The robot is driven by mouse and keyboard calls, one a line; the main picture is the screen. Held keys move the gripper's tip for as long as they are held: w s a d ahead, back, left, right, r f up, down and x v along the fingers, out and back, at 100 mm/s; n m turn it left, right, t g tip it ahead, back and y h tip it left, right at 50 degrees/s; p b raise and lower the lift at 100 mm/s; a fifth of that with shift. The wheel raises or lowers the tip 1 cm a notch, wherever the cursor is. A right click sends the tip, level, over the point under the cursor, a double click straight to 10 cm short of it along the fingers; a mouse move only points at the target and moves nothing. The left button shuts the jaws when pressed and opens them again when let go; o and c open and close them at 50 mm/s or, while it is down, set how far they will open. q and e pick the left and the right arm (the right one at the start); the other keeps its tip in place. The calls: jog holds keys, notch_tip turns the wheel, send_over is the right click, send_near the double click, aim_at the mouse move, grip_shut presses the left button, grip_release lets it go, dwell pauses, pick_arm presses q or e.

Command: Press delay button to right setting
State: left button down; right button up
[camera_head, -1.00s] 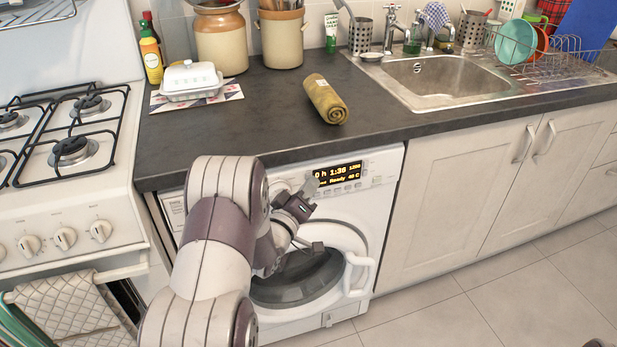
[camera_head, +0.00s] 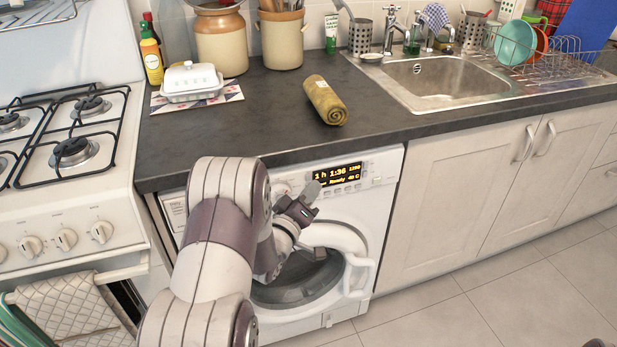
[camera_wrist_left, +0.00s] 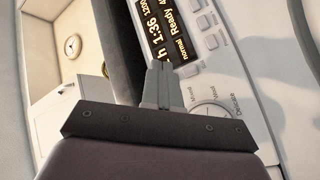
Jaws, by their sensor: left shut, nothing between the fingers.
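The white washer (camera_head: 378,220) stands under the counter. Its lit display (camera_head: 337,174) appears to read "1 h 1:36" with "Ready 40 C" below; it shows sideways in the wrist view (camera_wrist_left: 160,28). Small buttons (camera_wrist_left: 211,42) line the display's edge; I cannot tell which is the delay button. My left gripper (camera_head: 312,189) is shut and empty, in front of the panel at the display's lower left. In the wrist view its fingertips (camera_wrist_left: 160,66) lie close to the button row, covering part of it; contact cannot be told. My right gripper is not in view.
The dark counter (camera_head: 240,134) overhangs the panel just above my left gripper. The washer door (camera_head: 300,280) is below it. A white stove (camera_head: 60,205) stands left and cabinets (camera_head: 470,195) right. A rolled olive towel (camera_head: 325,100) lies on the counter.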

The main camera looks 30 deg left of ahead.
pick_arm(q)
jog(key=s+d, duration=0.1)
jog(key=d, duration=0.1)
jog(key=s+d+p, duration=0.1)
jog(key=s+d, duration=0.1)
jog(key=shift+s, duration=0.1)
dwell(0.5)
dwell(3.1)
